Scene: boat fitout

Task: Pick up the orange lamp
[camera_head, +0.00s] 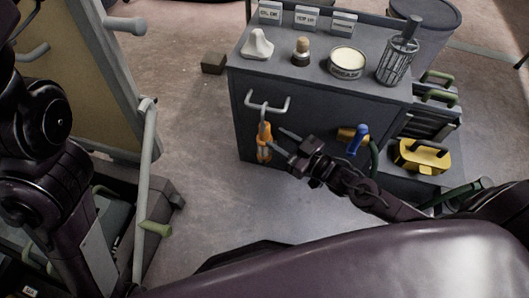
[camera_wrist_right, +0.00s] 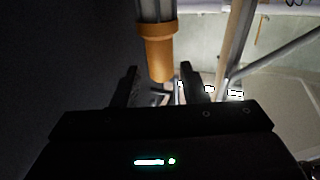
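The orange lamp (camera_head: 264,143) hangs from a white double hook on the front of the grey cabinet in the head view. In the right wrist view the orange lamp (camera_wrist_right: 158,50) hangs downward, with a grey upper part above its orange end. My right gripper (camera_head: 283,142) is just right of the lamp, its fingers pointing toward it. In the wrist view my right gripper (camera_wrist_right: 159,84) is open, and the lamp's lower end shows between and above the two fingertips. Contact cannot be told. My left arm shows at the left edge, but its gripper is out of view.
A blue-handled valve (camera_head: 357,138) sits right of my gripper. A trolley stands left; floor between is clear.

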